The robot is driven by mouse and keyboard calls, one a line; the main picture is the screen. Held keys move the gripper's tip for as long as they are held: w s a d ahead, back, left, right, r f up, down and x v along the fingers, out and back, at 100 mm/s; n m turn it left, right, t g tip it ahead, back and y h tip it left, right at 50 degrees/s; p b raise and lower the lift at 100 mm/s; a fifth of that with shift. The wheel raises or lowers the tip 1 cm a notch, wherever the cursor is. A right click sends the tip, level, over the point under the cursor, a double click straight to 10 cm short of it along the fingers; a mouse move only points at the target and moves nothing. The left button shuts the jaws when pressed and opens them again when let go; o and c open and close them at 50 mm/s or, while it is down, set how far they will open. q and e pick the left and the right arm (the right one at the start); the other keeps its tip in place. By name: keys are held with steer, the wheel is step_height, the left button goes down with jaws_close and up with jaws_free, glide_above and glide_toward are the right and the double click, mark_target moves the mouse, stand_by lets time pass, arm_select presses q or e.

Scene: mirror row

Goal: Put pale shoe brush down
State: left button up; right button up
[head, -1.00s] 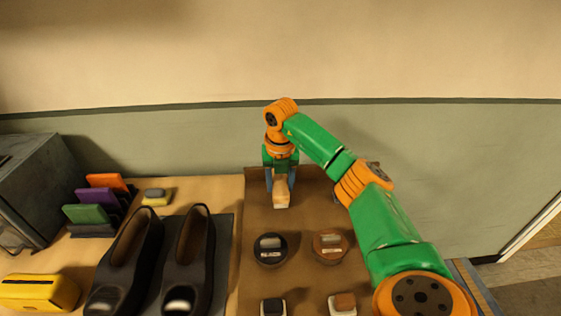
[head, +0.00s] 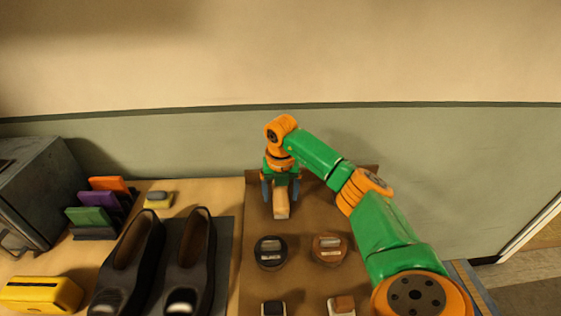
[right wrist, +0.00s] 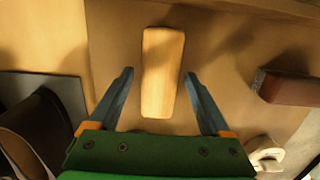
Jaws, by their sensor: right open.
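The pale shoe brush (head: 281,206) lies on the brown board (head: 330,200) toward its back left. It also shows in the right wrist view as a long light-wood block (right wrist: 163,72). My right gripper (head: 281,188) is open around it, pointing down. In the right wrist view a finger of the gripper (right wrist: 159,88) stands on each side of the brush, with a gap to both sides. The bristles are mostly hidden under the wood. My left gripper is not in view.
Two round tins, one dark (head: 270,252) and one brown (head: 329,249), stand in front of the brush, with two small blocks nearer me. Dark shoes (head: 186,260) stand on a mat to the left. A dark-brown block (right wrist: 288,88) lies to the right in the wrist view.

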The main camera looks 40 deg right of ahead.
mark_target(281, 197)
step_height(281, 197, up, 12)
steer(key=s, duration=0.1)
steer(key=shift+a+p, duration=0.3)
steer(key=shift+a, duration=0.1)
steer(key=shift+f, duration=0.15)
